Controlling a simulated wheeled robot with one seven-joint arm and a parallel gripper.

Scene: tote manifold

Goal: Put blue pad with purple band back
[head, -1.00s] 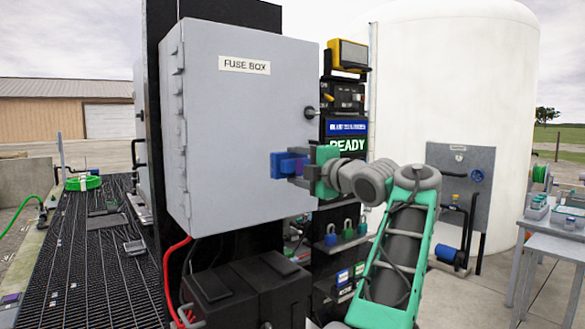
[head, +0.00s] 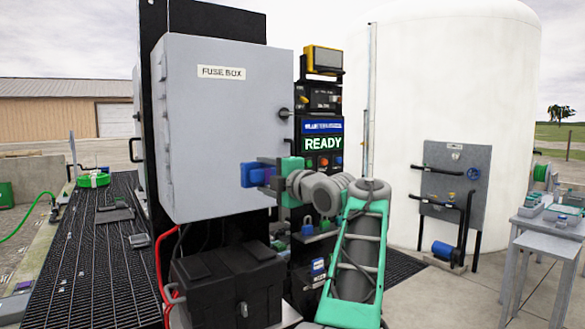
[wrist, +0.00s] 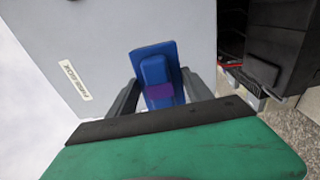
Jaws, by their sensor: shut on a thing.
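The blue pad with the purple band (head: 257,174) is held in front of the grey fuse box in the head view. In the wrist view the blue pad (wrist: 156,64) sits between the two dark fingers, with its purple band (wrist: 160,91) facing the camera. My gripper (head: 271,174) is shut on the pad, and the arm reaches in from the right. In the wrist view my gripper (wrist: 160,97) has a finger on each side of the pad. I cannot tell whether the pad touches the fuse box.
The fuse box (head: 215,120) hangs on a black panel. A shelf with small padlocks (head: 308,227) and a READY screen (head: 323,144) are to its right. A black battery box (head: 228,285) stands below. A white tank (head: 450,90) and grey table (head: 548,237) are at the right.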

